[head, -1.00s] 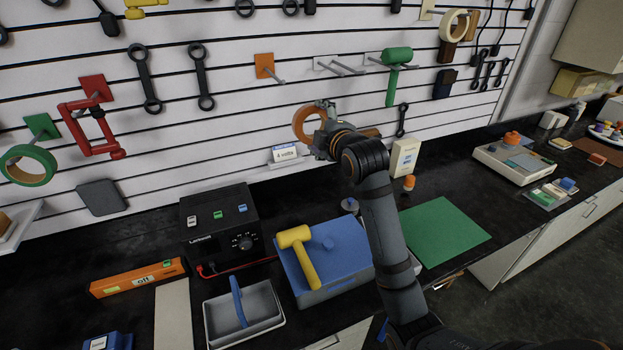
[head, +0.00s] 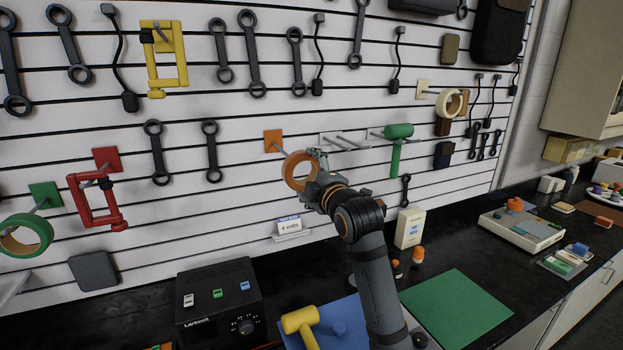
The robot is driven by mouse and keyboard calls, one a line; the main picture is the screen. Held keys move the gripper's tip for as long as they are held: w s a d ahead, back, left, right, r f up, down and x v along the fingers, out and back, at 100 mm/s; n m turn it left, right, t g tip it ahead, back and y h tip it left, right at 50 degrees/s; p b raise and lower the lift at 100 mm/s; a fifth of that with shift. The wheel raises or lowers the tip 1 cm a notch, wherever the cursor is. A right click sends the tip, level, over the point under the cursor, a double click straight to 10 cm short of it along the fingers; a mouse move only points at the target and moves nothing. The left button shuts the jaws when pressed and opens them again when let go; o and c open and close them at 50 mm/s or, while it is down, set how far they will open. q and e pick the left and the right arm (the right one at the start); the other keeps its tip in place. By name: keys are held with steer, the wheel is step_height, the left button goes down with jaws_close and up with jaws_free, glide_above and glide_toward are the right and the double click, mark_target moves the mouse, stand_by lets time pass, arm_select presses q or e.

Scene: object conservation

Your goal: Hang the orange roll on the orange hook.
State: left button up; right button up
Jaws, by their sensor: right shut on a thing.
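The orange roll (head: 290,172), a ring of tape with a brown inner face, is in my right gripper (head: 313,166). The gripper is shut on its right side and holds it upright in front of the slatted wall. The orange hook (head: 273,141) is an orange square plate with a grey peg, on the wall just above and left of the roll. The peg's tip lies close to the roll's upper edge in the picture. I cannot tell whether they touch or how far apart they are in depth. My left gripper is not in view.
A green mallet (head: 397,140) hangs right of my gripper, beside bare grey pegs (head: 345,142). A red clamp (head: 97,200) and a green roll (head: 28,236) hang at left. A small white card (head: 290,226) sits below the roll. The black power box (head: 220,305) stands on the bench.

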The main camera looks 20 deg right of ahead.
steer(key=shift+w, duration=1)
steer(key=w+f, duration=0.1)
steer(key=w, duration=0.9)
steer(key=shift+w+a+f+b, duration=0.15)
steer(key=shift+f+b, duration=0.15)
steer(key=shift+b, duration=0.1)
steer(key=o, duration=1)
steer(key=shift+c, duration=0.2)
